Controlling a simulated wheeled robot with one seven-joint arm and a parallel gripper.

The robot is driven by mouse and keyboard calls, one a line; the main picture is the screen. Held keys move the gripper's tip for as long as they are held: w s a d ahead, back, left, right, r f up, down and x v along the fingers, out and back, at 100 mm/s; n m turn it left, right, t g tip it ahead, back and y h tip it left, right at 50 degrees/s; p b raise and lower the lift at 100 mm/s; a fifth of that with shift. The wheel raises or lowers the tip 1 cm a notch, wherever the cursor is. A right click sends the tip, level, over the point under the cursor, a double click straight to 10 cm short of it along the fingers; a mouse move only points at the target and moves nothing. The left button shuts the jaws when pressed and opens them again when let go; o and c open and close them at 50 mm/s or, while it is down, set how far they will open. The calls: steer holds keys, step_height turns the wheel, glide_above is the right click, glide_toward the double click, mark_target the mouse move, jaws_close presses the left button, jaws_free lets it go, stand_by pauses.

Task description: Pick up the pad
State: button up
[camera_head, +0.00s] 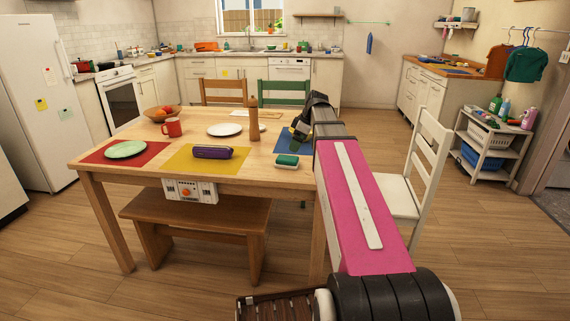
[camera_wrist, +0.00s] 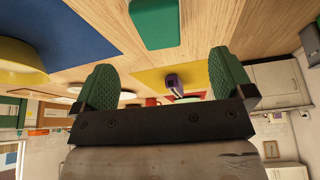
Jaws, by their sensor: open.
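The pad (camera_head: 287,161), a small green block with a white lower layer, lies flat on the dining table (camera_head: 262,175) near its front edge, right of the yellow mat. In the wrist view the pad (camera_wrist: 154,22) shows its green top at the upper middle, beyond the fingertips and apart from them. My gripper (camera_head: 299,131) is above the right part of the table, over the blue mat, behind the pad. Its green fingertips (camera_wrist: 163,65) are spread, with nothing between them.
A purple case (camera_head: 212,152) lies on the yellow mat (camera_head: 181,160). A pepper mill (camera_head: 253,118) stands near a white plate (camera_head: 224,129). The blue mat (camera_head: 288,143) is beside the pad. A white chair (camera_head: 425,150) stands at the table's right. A bench (camera_head: 198,215) is in front.

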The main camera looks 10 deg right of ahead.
mark_target(288, 158)
steer(key=shift+w+x, duration=0.2)
steer(key=shift+x, duration=4.55)
steer(key=shift+a+r, duration=0.1)
steer(key=shift+r, duration=0.05)
steer(key=c, duration=1)
